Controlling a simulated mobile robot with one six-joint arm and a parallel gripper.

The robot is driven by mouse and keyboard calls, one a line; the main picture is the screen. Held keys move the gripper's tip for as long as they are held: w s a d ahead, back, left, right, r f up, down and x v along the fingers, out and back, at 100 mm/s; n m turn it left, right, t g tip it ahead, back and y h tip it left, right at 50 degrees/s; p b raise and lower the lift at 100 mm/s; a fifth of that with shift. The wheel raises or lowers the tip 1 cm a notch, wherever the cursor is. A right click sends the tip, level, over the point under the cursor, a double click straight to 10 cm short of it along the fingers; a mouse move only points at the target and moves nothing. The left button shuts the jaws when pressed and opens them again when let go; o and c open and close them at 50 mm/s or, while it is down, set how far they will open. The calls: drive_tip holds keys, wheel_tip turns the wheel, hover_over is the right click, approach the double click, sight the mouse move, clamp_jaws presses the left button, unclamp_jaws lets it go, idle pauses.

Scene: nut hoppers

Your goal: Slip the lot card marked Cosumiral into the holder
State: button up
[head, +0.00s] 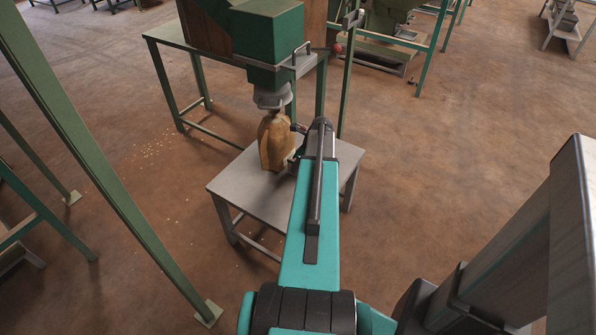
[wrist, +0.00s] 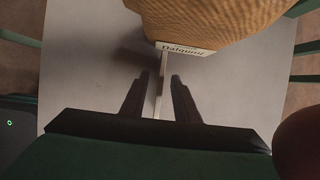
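In the wrist view, a pale label (wrist: 185,48) with dark lettering that looks like "Dalquint" sits at the lower edge of a brown sack (wrist: 215,18). No card reading Cosumiral can be made out, and I cannot tell which part is the holder. A thin pale strip (wrist: 161,92) runs from near the label down between my fingers. My gripper (wrist: 160,76) is open, with a gap on both sides of the strip. In the head view, the sack (head: 273,143) stands under the hopper spout, and my arm mostly hides my gripper beside it.
The sack stands on a small grey metal table (head: 238,187). A green hopper (head: 268,35) with a grey spout (head: 272,97) is directly above it. A green post (head: 95,150) rises at the left. Open brown floor (head: 450,150) lies to the right.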

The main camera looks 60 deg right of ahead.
idle(0.4)
clamp_jaws()
idle(0.4)
drive_tip(key=shift+r+b, duration=0.15)
drive_tip(key=shift+b, duration=0.15)
drive_tip(key=s+a+r+p, duration=0.2)
drive_tip(key=s+a+r, duration=0.3)
drive_tip(key=s+a, duration=0.3)
drive_tip(key=a, duration=0.3)
drive_tip(key=shift+r, duration=0.15)
drive_tip(key=p, duration=0.3)
drive_tip(key=shift+s+a, duration=0.2)
drive_tip(key=shift+a, duration=0.2)
